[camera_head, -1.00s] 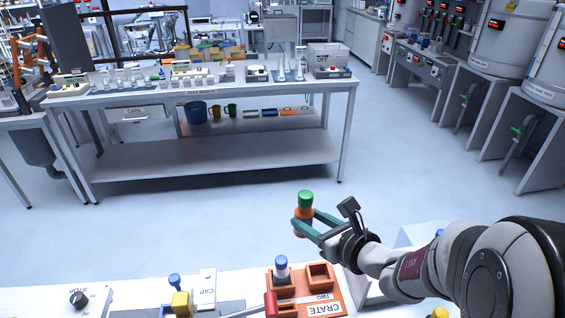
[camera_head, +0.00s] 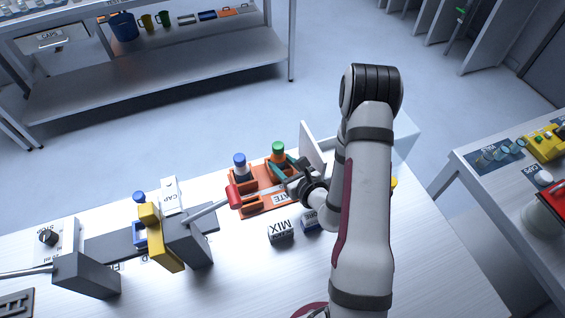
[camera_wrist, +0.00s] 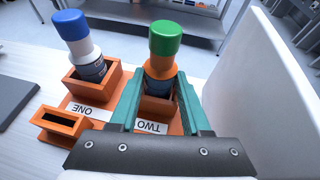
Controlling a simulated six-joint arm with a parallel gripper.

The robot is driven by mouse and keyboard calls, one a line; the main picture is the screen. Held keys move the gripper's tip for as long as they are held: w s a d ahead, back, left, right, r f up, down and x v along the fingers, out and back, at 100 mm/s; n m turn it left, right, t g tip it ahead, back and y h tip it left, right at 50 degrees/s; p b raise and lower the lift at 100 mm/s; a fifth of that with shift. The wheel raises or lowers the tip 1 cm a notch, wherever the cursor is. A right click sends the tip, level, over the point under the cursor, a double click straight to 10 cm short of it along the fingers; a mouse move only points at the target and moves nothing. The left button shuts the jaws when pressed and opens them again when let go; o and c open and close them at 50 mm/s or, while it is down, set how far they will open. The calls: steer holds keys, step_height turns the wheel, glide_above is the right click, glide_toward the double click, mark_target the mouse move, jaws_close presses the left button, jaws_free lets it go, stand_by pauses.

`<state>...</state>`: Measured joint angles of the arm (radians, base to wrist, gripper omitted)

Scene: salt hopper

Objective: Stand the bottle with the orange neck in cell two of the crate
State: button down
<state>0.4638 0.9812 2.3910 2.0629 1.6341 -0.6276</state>
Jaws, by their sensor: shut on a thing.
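The bottle with the orange neck (camera_wrist: 160,66) has a green cap and a dark lower body; it also shows in the head view (camera_head: 278,157). My gripper (camera_wrist: 160,88) is shut on it, with a teal finger on each side. The bottle is roughly upright at cell two of the orange crate (camera_wrist: 111,82), behind the label TWO. Its lower end appears within the cell's mouth; whether it touches the floor is hidden. The crate also shows in the head view (camera_head: 262,186). A blue-capped bottle (camera_wrist: 82,50) with a white neck stands in cell one.
A white upright panel (camera_wrist: 245,85) stands close to the right of the crate. A red-ended lever (camera_head: 233,196) reaches near the crate's left side.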

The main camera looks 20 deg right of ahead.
mark_target(282, 163)
steer(key=shift+c, duration=1.8)
jaws_free()
steer(key=shift+f, duration=0.1)
steer(key=shift+s+d+r, duration=0.1)
steer(key=shift+s+r, duration=0.15)
steer(key=v, duration=0.5)
